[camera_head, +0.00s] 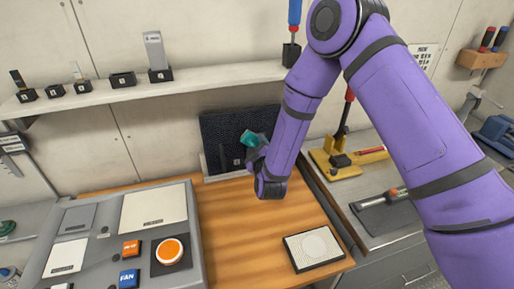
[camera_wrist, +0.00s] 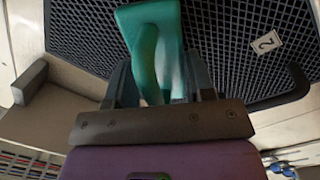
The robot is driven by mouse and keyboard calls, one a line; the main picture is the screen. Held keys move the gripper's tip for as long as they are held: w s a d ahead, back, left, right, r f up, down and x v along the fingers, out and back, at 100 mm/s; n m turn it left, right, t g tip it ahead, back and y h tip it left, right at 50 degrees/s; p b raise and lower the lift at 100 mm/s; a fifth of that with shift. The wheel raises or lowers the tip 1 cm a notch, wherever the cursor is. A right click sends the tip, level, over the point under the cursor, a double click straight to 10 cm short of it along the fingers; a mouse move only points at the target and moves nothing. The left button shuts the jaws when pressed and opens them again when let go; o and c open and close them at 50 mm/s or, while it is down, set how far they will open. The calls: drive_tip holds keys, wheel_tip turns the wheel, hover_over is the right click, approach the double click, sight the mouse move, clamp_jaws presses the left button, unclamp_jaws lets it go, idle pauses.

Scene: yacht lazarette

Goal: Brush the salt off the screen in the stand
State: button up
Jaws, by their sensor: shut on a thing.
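The screen (camera_head: 222,128) is a dark mesh panel standing upright in a pale stand (camera_head: 228,175) at the back of the wooden worktop. In the wrist view its mesh (camera_wrist: 225,35) fills the upper part, with a white tag marked 2. My gripper (camera_head: 257,148) is in front of the screen, shut on a teal brush (camera_head: 249,138). The teal body of the brush (camera_wrist: 150,25) points toward the mesh in the wrist view. Its bristles are hidden, and I cannot tell whether it touches the mesh. I cannot make out salt on the mesh.
A grey console (camera_head: 105,232) with orange and blue buttons stands at left. A white-topped pad (camera_head: 314,248) lies at the worktop's front right. A shelf (camera_head: 190,79) with small holders runs above. A yellow-based tool (camera_head: 335,168) stands at right. The wooden middle (camera_head: 235,225) is clear.

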drive_tip(key=shift+w+d, duration=0.25)
drive_tip(key=shift+d, duration=0.65)
drive_tip(key=shift+w+d, duration=0.2)
drive_tip(key=shift+d, duration=0.7)
drive_tip(key=shift+w, duration=0.1)
drive_tip(key=shift+a, duration=0.2)
drive_tip(key=shift+s+a, duration=0.2)
drive_tip(key=shift+a, duration=0.7)
drive_tip(key=shift+s+a, duration=0.15)
drive_tip(key=shift+a, duration=0.7)
drive_tip(key=shift+c, duration=0.3)
drive_tip(key=c, duration=0.3)
drive_tip(key=s+d, duration=0.1)
drive_tip(key=s, duration=0.4)
drive_tip(key=shift+s+d+r, duration=0.3)
drive_tip(key=shift+s+r, duration=0.1)
drive_tip(key=shift+s+d+r, duration=0.1)
drive_tip(key=shift+s+d, duration=0.1)
drive_tip(key=shift+s, duration=0.55)
drive_tip(key=shift+s+d+r, duration=0.1)
drive_tip(key=shift+s+d, duration=0.1)
drive_tip(key=shift+s, duration=0.5)
